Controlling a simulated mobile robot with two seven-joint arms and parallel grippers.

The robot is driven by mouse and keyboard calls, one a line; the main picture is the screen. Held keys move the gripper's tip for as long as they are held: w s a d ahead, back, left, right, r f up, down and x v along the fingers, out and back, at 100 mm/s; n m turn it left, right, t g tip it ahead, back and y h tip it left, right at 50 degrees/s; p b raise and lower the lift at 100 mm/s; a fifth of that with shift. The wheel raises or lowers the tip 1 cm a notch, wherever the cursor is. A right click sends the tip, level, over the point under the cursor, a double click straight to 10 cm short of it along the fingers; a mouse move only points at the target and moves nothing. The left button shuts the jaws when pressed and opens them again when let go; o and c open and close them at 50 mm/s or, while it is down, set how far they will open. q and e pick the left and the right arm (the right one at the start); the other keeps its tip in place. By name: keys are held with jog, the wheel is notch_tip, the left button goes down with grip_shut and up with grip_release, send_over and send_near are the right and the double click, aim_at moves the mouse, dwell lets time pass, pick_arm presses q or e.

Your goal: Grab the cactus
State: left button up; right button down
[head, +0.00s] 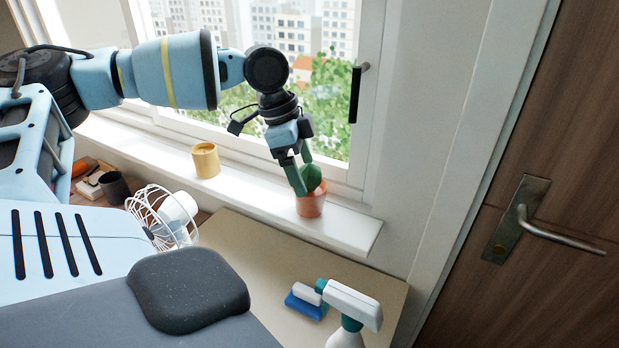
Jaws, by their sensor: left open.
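The cactus (311,177) is a small green plant in a terracotta pot (311,204). It stands upright on the white windowsill, near the sill's right end. My left gripper (302,178) points down at the cactus from above, its green fingers open. One finger is in front of the cactus on its left side and the other reaches toward its top. I cannot tell whether either finger touches it. The finger in front hides part of the cactus and the pot rim. My right gripper is not in view.
A yellow cup (205,160) stands on the windowsill (352,228) to the left. Below are a white wire fan (172,216), a dark cup (114,187) and a spray bottle (350,306) beside a blue brush (306,302). The window handle (354,95) is close by on the right.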

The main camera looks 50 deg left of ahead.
aim_at(309, 182)
pick_arm(q)
jog(key=x, duration=0.3)
jog(key=shift+w+a+f, duration=0.1)
jog(key=shift+w+f, duration=0.1)
jog(key=shift+w, duration=0.05)
jog(key=shift+w+f, duration=0.15)
jog(key=shift+f, duration=0.4)
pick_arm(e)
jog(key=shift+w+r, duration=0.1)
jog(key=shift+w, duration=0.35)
pick_arm(q)
jog(key=c, duration=1.2)
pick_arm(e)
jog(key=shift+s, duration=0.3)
pick_arm(q)
jog(key=shift+r, duration=0.15)
